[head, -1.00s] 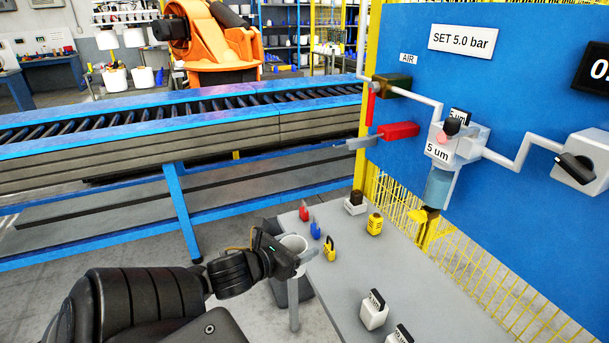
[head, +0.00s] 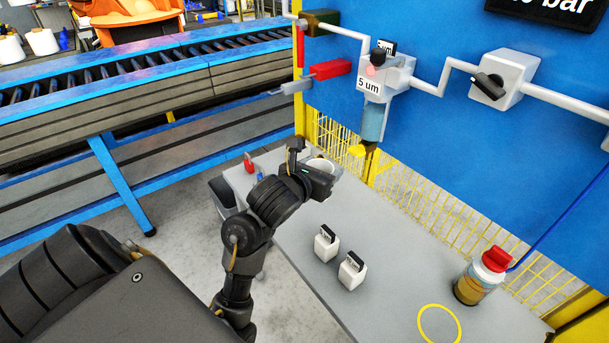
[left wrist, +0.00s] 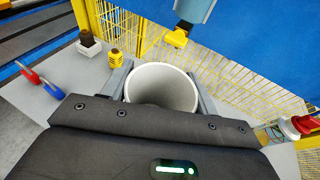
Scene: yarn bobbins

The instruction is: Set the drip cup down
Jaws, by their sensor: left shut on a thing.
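My left gripper (head: 318,178) is shut on a white, round drip cup (head: 322,164). In the left wrist view the cup (left wrist: 161,88) stands open-topped between the two fingers, and its inside looks empty. In the head view the gripper hides most of the cup. The cup is over the grey table (head: 300,290); I cannot tell whether its base touches the top. The filter bowl (head: 373,122) with its yellow drain tap (head: 358,151) hangs above and beyond the cup. A yellow ring (head: 440,325) is marked on the table at the front right. My right gripper is out of view.
Two white blocks (head: 326,243) with black tops stand mid-table. A red-capped bottle (head: 480,277) stands to the right. A yellow mesh fence (head: 420,190) borders the back. The table around the ring is clear.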

